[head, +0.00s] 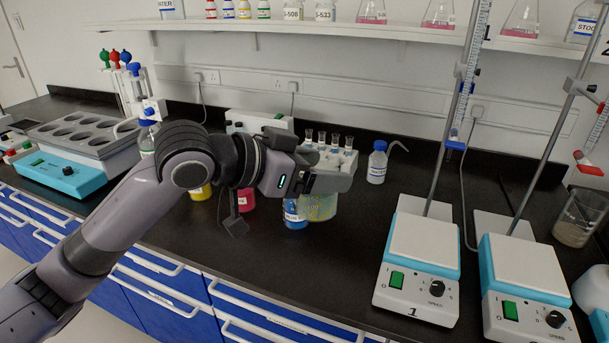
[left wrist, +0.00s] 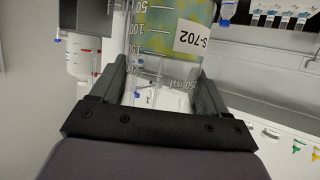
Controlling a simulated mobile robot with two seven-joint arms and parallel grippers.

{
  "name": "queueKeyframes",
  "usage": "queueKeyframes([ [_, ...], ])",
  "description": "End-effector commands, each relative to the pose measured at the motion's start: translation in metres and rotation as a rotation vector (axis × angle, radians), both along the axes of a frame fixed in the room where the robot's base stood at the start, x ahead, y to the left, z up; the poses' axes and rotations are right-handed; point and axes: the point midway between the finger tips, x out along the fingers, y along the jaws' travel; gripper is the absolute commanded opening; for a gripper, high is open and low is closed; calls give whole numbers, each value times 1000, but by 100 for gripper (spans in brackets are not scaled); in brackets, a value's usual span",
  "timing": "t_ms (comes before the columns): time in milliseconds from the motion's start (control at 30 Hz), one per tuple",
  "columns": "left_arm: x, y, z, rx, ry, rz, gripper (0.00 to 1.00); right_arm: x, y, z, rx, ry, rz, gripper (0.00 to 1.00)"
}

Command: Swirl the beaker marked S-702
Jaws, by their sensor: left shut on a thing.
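The beaker marked S-702 (left wrist: 175,38) is clear glass with streaky yellow and blue-green liquid, a printed scale and a white label. It also shows in the head view (head: 321,207), partly hidden by my left gripper (head: 318,184). My left gripper (left wrist: 160,85) is shut on the beaker, with one finger on each side of its wall in the left wrist view. I cannot tell whether the beaker's base touches the black worktop (head: 270,258). My right gripper is not in view.
A blue bottle (head: 294,214) stands close left of the beaker. A wash bottle (head: 377,163) and a rack of tubes (head: 340,160) are behind. Two hotplate stirrers (head: 423,247) (head: 525,268) with stands are at the right. The worktop's front middle is clear.

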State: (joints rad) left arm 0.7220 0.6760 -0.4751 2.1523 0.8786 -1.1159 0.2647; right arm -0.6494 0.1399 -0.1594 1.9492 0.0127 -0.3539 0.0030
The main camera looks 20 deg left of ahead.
Motion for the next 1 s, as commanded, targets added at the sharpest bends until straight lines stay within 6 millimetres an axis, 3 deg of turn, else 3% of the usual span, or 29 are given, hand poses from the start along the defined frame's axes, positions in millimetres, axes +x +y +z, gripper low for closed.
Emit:
queueKeyframes([
  [100, 1, 26, 0, 4, -2, 7, 35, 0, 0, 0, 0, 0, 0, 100],
  [200, -16, 33, 0, 4, -4, 0, 35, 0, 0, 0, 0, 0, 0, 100],
  [400, -39, 8, 2, -5, -5, -6, 35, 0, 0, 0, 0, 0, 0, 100],
  [533, -24, -8, 2, -4, -3, -1, 35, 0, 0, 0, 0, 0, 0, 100],
  [600, -9, -7, 1, -3, -2, 5, 35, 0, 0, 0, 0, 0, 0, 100],
  [1000, -12, -6, 1, 0, -3, 1, 35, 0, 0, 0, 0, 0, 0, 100],
])
